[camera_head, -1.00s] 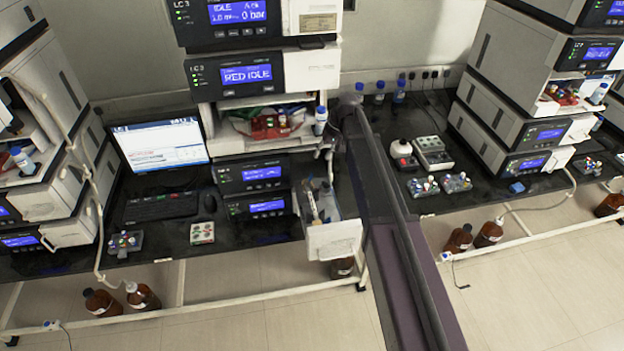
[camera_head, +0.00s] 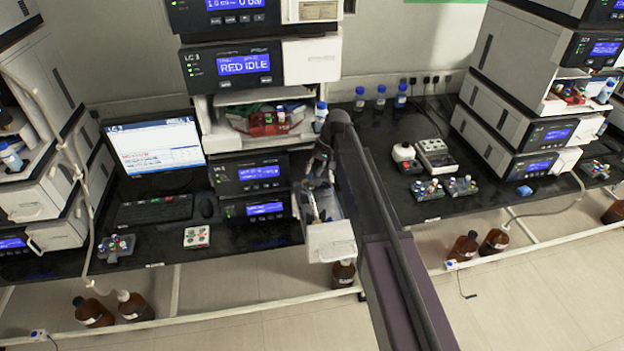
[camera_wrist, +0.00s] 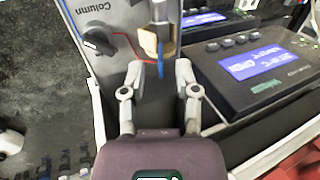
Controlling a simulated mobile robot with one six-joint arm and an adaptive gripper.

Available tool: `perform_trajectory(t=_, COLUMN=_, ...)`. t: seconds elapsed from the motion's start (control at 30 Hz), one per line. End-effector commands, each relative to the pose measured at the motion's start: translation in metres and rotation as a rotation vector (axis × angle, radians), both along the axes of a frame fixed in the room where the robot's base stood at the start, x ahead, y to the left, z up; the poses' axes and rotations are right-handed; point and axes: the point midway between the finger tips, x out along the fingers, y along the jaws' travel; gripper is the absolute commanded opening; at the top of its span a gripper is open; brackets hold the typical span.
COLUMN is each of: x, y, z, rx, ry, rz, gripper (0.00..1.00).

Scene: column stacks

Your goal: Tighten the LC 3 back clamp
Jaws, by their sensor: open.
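The LC 3 stack (camera_head: 250,65) stands in the middle of the head view, with an open column drawer (camera_head: 330,247) at its lower right. My gripper (camera_head: 318,172) is over the back part of this drawer. In the wrist view my gripper (camera_wrist: 160,72) is open, its two fingers apart. A tan and grey fitting with a thin blue piece (camera_wrist: 161,58) lies ahead of and between the fingertips; whether they touch it, and whether it is the back clamp, I cannot tell. A panel marked "Column" (camera_wrist: 82,20) with a black knob (camera_wrist: 98,42) is left of the fingers.
LC 3 modules with a lit blue screen (camera_wrist: 258,62) stand close right of my gripper in the wrist view. A computer screen (camera_head: 155,145) is left of the stack. Blue-capped bottles (camera_head: 381,100) and another stack (camera_head: 510,110) are to the right.

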Motion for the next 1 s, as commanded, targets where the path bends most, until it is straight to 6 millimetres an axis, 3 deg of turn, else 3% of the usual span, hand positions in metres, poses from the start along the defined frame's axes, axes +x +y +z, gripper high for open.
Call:
perform_trajectory(t=0.23, x=-0.002, y=0.005, z=-0.015, rx=0.0, ry=0.0, rz=0.0, gripper=0.41)
perform_trajectory(t=0.7, x=-0.002, y=0.007, z=-0.018, rx=0.0, ry=0.0, rz=0.0, gripper=0.41)
perform_trajectory(t=0.73, x=-0.002, y=0.007, z=-0.018, rx=0.0, ry=0.0, rz=0.0, gripper=0.38)
perform_trajectory(t=0.87, x=-0.002, y=0.007, z=-0.018, rx=0.0, ry=0.0, rz=0.0, gripper=0.0)
perform_trajectory(t=1.0, x=-0.002, y=0.007, z=-0.018, rx=0.0, ry=0.0, rz=0.0, gripper=0.0)
